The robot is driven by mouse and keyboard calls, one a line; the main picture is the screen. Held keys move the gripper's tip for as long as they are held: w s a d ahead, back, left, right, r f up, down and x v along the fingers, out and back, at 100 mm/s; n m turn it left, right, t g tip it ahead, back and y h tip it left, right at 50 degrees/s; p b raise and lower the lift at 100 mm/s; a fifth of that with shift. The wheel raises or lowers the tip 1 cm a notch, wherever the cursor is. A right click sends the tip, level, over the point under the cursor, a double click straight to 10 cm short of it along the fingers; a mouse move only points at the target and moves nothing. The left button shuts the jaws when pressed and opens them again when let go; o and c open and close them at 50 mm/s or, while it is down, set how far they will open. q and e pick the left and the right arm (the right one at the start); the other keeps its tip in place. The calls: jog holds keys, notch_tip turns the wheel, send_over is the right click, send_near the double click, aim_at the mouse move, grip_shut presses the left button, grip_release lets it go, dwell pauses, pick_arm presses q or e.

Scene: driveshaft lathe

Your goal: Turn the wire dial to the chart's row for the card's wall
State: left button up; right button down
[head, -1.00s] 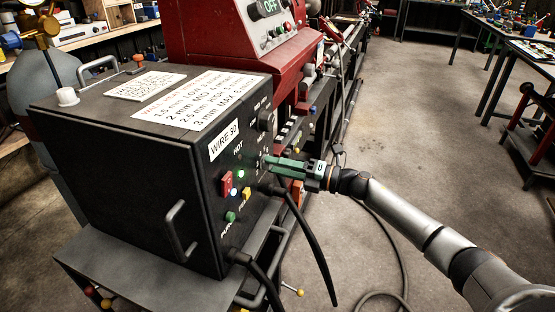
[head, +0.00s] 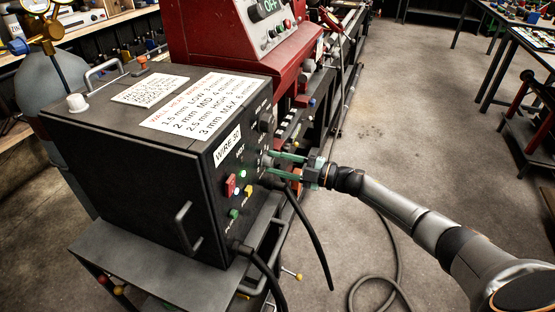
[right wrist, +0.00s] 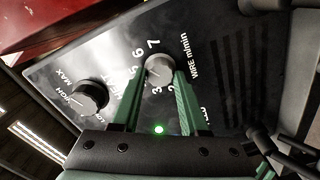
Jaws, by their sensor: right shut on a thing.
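The wire dial (right wrist: 161,67) is a grey round knob beside the printed numbers and "WIRE m/min" in the right wrist view. My right gripper (head: 267,162) is shut on it, one green finger on each side. The dial's pointer is hard to read, partly hidden by the fingers. The chart (head: 203,103) is a white sheet on top of the black box, with rows from 1.5 mm LOW to 3 mm MAX. A smaller white card (head: 148,89) lies behind it; its text is too small to read. My left gripper is out of view.
The heat knob (right wrist: 90,97) sits beside the wire dial on the same panel. Below are a red switch (head: 230,185), coloured buttons and a green light (right wrist: 158,129). Black cables hang from the black box (head: 120,170). Open floor lies to the right.

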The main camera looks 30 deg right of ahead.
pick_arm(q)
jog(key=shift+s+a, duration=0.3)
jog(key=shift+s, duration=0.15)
pick_arm(e)
jog(key=shift+m, duration=0.6)
jog(key=shift+c, duration=2.1)
grip_release()
pick_arm(q)
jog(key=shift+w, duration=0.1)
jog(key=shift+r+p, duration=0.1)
jog(key=shift+p, duration=0.2)
pick_arm(e)
jog(key=v, duration=1.2)
jog(key=shift+s, duration=0.25)
jog(key=shift+d, duration=0.15)
